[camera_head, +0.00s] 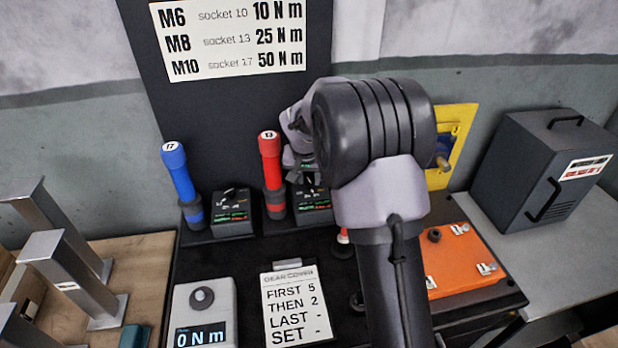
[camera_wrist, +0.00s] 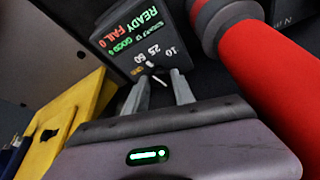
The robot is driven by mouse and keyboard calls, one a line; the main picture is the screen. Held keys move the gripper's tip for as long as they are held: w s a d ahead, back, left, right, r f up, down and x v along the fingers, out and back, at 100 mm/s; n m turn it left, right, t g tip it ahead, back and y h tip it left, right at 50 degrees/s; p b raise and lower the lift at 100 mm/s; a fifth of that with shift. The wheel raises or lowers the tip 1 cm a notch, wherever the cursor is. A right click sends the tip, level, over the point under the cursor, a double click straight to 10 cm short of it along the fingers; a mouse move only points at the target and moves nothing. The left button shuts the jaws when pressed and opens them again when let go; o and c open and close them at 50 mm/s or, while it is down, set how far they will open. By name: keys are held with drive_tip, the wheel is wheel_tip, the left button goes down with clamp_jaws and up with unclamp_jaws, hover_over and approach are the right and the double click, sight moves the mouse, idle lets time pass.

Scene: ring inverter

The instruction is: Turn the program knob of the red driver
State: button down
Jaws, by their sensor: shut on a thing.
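The red driver (camera_head: 271,175), marked 13, stands upright in its holder left of my arm; its red body fills the right of the wrist view (camera_wrist: 265,85). Its dark control box (camera_head: 314,207) is beside it, partly behind my gripper. In the wrist view the box (camera_wrist: 150,35) shows READY, GOOD and FAIL lines and dial marks 10, 25 and 50. My gripper (camera_wrist: 163,80) is shut on the small program knob (camera_wrist: 158,76) below these marks. The fingers cover much of the knob, and I cannot tell which mark its white pointer faces.
A blue driver (camera_head: 180,180), marked 17, and its box (camera_head: 232,212) stand left. A sign (camera_head: 235,40) lists M8, socket 13, 25 N m. In front are a tester (camera_head: 203,310) reading 0 N m and a card (camera_head: 293,305). A yellow plate (camera_head: 462,130) and orange cover (camera_head: 460,262) are right.

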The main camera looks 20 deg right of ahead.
drive_tip(key=c, duration=1.1)
unclamp_jaws()
drive_tip(key=shift+o, duration=0.2)
drive_tip(key=shift+r, duration=0.1)
drive_tip(key=p+v, duration=0.5)
drive_tip(key=v, duration=1.2)
drive_tip(key=shift+r+p, duration=0.15)
drive_tip(key=shift+p, duration=0.15)
